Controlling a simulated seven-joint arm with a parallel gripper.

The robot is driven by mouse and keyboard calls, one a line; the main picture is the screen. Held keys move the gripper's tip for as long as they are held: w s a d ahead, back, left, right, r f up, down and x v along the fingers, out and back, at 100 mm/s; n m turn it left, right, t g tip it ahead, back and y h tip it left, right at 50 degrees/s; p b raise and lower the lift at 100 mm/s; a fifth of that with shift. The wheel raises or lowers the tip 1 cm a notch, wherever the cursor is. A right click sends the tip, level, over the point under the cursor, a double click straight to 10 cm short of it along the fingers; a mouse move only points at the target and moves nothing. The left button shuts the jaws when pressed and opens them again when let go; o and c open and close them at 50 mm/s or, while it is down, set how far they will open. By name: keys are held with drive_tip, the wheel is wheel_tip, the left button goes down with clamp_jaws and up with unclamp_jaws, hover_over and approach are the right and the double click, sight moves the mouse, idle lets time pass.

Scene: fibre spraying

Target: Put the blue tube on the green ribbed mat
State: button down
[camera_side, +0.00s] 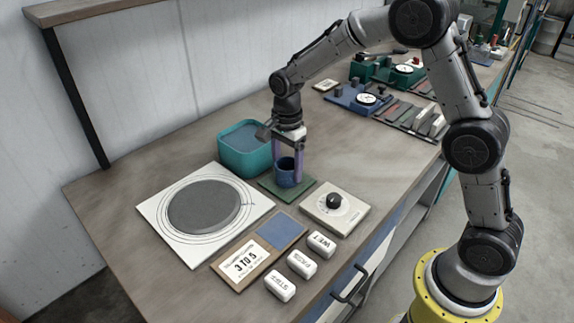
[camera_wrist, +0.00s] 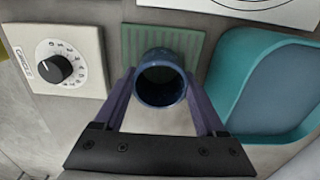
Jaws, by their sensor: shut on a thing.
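The blue tube (camera_side: 286,173) is a short, dark blue, hollow cylinder and stands upright between my gripper's fingers. It also shows in the wrist view (camera_wrist: 161,80), where I look into its open top. My gripper (camera_side: 288,168) points down and is shut on the tube, with a purple finger on each side. The green ribbed mat (camera_side: 304,187) lies flat on the bench under the tube. In the wrist view the mat (camera_wrist: 190,42) shows behind the tube. I cannot tell whether the tube's base touches the mat.
A teal bin (camera_side: 240,165) stands close to the left of the mat. A white dial box (camera_side: 350,211) is to its right. A round grey disc on a white board (camera_side: 148,204) lies further left. White labelled blocks (camera_side: 302,264) and a card tray (camera_side: 236,283) are in front.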

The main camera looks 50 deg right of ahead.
unclamp_jaws()
drive_tip(key=shift+f, duration=0.1)
wheel_tip(320, 180, up, 12)
drive_tip(key=shift+r, duration=0.2)
idle(0.4)
